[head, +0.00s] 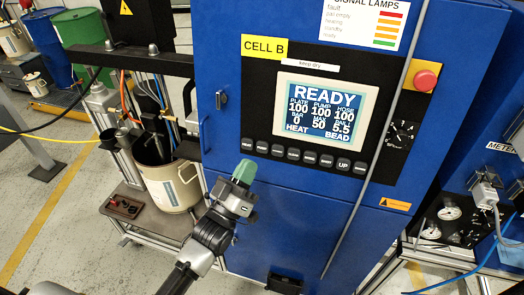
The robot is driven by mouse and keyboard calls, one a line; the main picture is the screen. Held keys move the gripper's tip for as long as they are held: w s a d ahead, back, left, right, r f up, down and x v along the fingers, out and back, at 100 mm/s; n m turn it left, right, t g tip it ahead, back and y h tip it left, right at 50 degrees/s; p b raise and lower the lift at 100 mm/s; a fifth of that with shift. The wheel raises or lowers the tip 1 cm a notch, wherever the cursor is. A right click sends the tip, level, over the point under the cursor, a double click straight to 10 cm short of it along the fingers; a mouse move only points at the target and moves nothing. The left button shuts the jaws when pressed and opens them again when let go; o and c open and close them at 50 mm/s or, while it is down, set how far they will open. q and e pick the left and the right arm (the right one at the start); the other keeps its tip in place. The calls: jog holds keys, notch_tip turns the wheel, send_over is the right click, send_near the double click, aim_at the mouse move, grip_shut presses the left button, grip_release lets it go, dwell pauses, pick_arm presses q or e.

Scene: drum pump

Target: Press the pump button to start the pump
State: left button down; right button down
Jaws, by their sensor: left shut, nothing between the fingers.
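A row of small dark buttons (310,157) runs under the screen on the black panel of the blue cabinet. One button reads "UP" (343,164); the other labels are too small to read, so I cannot tell which is the pump button. The lit screen (324,110) shows "READY", with pump 100 and bar 0. My left gripper (244,172) has green fingertips, is shut and empty, and points up at the panel. Its tips appear just below the leftmost button (247,145); I cannot tell whether they touch anything. My right gripper is not in view.
A red mushroom button (425,81) on a yellow plate sits right of the screen. A cream pail (170,187) stands in the pump frame left of the cabinet. A thin grey cable hangs down the cabinet front. Gauges (449,212) are at the right.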

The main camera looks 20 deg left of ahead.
aim_at(262, 147)
pick_arm(q)
jog(key=w+b, duration=0.1)
jog(key=w, duration=0.1)
jog(key=w+f+b, duration=0.1)
jog(key=w, duration=0.2)
jog(key=shift+w+d, duration=0.1)
jog(key=shift+w, duration=0.05)
dwell(0.6)
dwell(1.3)
jog(key=shift+w+f+b, duration=0.1)
jog(key=shift+w+b, duration=0.25)
jog(key=shift+w, duration=0.1)
jog(key=shift+w, duration=0.4)
dwell(0.6)
jog(key=shift+s, duration=0.1)
jog(key=shift+s+p, duration=0.3)
jog(key=shift+s, duration=0.5)
